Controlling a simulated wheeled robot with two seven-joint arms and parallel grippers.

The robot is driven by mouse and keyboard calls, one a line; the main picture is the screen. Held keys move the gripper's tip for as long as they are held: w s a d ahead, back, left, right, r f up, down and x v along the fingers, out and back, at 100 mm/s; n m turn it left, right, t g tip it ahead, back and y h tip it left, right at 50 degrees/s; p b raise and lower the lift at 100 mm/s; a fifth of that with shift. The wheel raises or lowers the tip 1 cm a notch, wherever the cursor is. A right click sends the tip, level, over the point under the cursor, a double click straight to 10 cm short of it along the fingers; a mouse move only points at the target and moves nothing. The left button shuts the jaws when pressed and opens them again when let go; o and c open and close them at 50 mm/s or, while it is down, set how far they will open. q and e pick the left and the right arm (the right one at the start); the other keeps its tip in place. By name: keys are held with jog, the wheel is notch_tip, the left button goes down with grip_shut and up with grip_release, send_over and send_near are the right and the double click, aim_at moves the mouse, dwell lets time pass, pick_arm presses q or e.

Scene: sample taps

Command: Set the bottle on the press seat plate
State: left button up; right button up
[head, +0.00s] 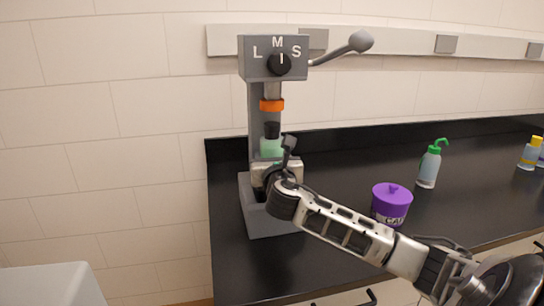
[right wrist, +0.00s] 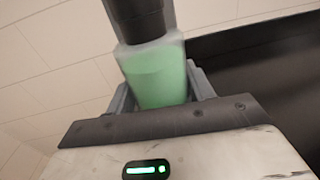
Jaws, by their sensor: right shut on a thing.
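The bottle (head: 271,148) is small, with green contents and a black cap, and looks upright in the head view. My right gripper (head: 273,162) is shut on it, inside the grey press (head: 255,110) and below its orange-ringed ram (head: 271,104). In the right wrist view, the bottle (right wrist: 158,76) rises between the grey fingers, with its dark cap (right wrist: 138,20) at the top. My right gripper hides the bottle's lower part and the seat plate, so I cannot tell whether they touch. The grey press base (head: 265,222) shows below. My left gripper is out of view.
The press has a dial (head: 280,64) and a lever (head: 350,46) reaching right. A purple lidded jar (head: 391,203) stands close beyond my right forearm. A green-capped squeeze bottle (head: 429,168) and a yellow-capped bottle (head: 530,155) stand farther right on the black counter (head: 340,166).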

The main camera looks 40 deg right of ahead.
jog(key=shift+f, duration=0.15)
jog(key=o, duration=1.2)
jog(key=shift+s+a, duration=0.15)
jog(key=shift+s, duration=0.1)
jog(key=v, duration=0.5)
jog(key=b+v, duration=0.1)
jog(key=v, duration=0.5)
jog(key=shift+s+a+r, duration=0.15)
jog(key=shift+s+r, duration=0.05)
jog(key=shift+r, duration=0.05)
